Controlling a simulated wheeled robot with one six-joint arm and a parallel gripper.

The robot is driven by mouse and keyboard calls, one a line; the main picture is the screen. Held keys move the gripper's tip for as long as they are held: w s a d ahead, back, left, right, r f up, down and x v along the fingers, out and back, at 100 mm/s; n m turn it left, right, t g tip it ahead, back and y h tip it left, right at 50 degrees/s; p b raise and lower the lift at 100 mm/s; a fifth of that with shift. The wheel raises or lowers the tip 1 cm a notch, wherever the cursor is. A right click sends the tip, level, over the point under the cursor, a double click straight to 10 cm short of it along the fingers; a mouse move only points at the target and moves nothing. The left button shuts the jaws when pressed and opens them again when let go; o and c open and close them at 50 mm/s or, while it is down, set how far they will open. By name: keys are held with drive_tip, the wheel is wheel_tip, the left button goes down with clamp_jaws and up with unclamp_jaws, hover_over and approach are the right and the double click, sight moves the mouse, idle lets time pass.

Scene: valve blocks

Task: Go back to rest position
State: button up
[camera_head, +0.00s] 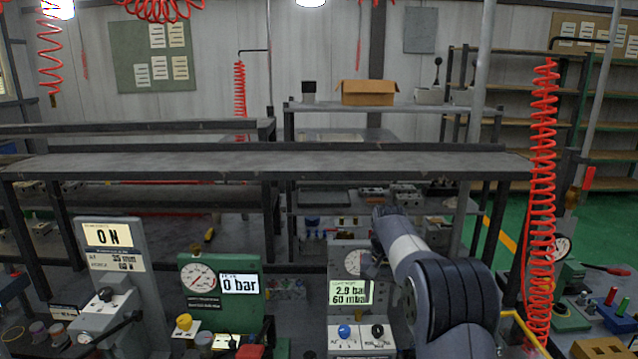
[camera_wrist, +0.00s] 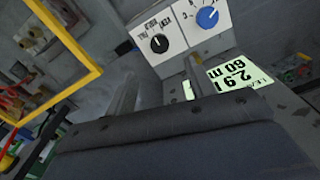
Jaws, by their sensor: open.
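My arm (camera_head: 440,285) reaches in from the lower right of the head view, beside the right-hand block. My gripper (camera_wrist: 158,95) shows in the wrist view as a wide dark body with its jaws apart and nothing seen between them. In the head view its jaws are hidden or too small to make out. The right-hand block has a display (camera_head: 350,292) reading 2.9 bar and 60 mbar, a blue knob (camera_head: 344,331) and a black knob (camera_head: 377,331). Both knobs also show in the wrist view, the blue one (camera_wrist: 207,17) and the black one (camera_wrist: 159,44), apart from the jaws.
A green block (camera_head: 225,300) with a gauge reads 0 bar. A grey block (camera_head: 115,260) at left reads ON. A red coiled hose (camera_head: 541,190) hangs right of my arm. A yellow frame (camera_wrist: 78,50) is close in the wrist view. A long grey shelf (camera_head: 250,165) crosses behind the blocks.

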sight(377, 328)
wheel_tip(377, 328, down, 9)
drive_tip(key=shift+f+p, duration=0.1)
drive_tip(key=shift+p, duration=0.5)
drive_tip(key=shift+f, duration=0.3)
drive_tip(key=n+p, duration=0.1)
drive_tip(key=n, duration=0.4)
drive_tip(key=shift+r, duration=0.1)
drive_tip(key=n+p, duration=0.2)
drive_tip(key=n, duration=0.2)
drive_tip(key=s+r+b, duration=0.3)
drive_tip(key=r, duration=0.8)
drive_tip(key=shift+s+r, duration=0.15)
drive_tip(key=shift+s, duration=0.25)
drive_tip(key=shift+a, duration=0.15)
